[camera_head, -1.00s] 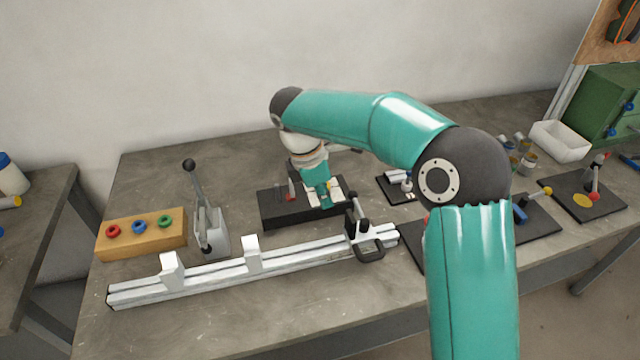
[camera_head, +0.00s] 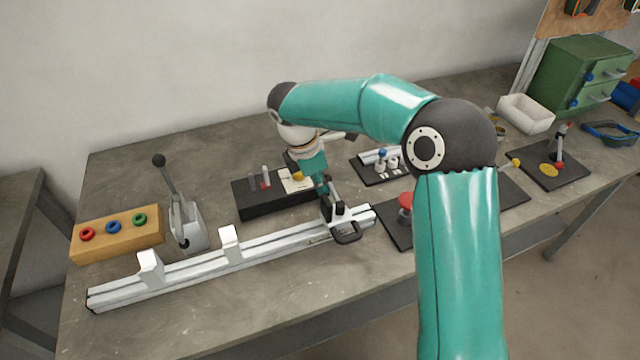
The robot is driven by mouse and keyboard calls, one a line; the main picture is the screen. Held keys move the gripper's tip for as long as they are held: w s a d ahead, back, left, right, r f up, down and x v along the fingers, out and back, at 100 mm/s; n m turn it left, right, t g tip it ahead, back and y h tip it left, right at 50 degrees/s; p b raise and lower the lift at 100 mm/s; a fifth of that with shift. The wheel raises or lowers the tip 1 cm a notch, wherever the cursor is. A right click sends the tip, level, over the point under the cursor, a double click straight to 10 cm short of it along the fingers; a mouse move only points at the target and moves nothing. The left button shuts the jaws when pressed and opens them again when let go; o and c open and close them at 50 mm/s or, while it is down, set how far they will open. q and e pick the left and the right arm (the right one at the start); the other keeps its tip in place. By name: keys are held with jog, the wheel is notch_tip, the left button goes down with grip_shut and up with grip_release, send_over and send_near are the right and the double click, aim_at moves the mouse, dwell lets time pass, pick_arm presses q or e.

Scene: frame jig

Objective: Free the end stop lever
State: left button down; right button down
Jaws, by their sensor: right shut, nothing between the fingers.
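The end stop (camera_head: 345,231) sits near the right end of the pale aluminium rail (camera_head: 190,272). It has a dark body with a small display and a dark upright lever (camera_head: 333,190) behind it. My right gripper (camera_head: 325,187) comes down at the top of the lever, shut, with nothing seen between its fingers. Whether its fingertips touch the lever is too small to tell. My left gripper is out of view.
Two white blocks stand on the rail. A black fixture (camera_head: 262,205) lies behind it. A toggle press (camera_head: 185,220) and a wooden block with coloured rings (camera_head: 117,232) stand left. A red button (camera_head: 405,200) is right of the end stop.

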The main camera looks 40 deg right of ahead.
jog(key=shift+d+m+p, duration=0.3)
jog(key=shift+m+p, duration=0.15)
jog(key=shift+m, duration=0.25)
jog(key=m+p, duration=0.1)
jog(key=d+m+g+p, duration=0.1)
jog(key=shift+d+r+m, duration=0.15)
jog(key=shift+d+m, duration=0.1)
jog(key=shift+m, duration=0.15)
jog(key=s+d+m+g+y+p, duration=0.1)
jog(key=s+d+m+y+p, duration=0.1)
jog(key=m, duration=1)
jog(key=s+d+y, duration=0.1)
jog(key=s+d, duration=0.1)
jog(key=shift+s+d+m, duration=0.15)
jog(key=shift+d+m, duration=0.25)
jog(key=shift+s, duration=0.15)
jog(key=shift+p, duration=0.3)
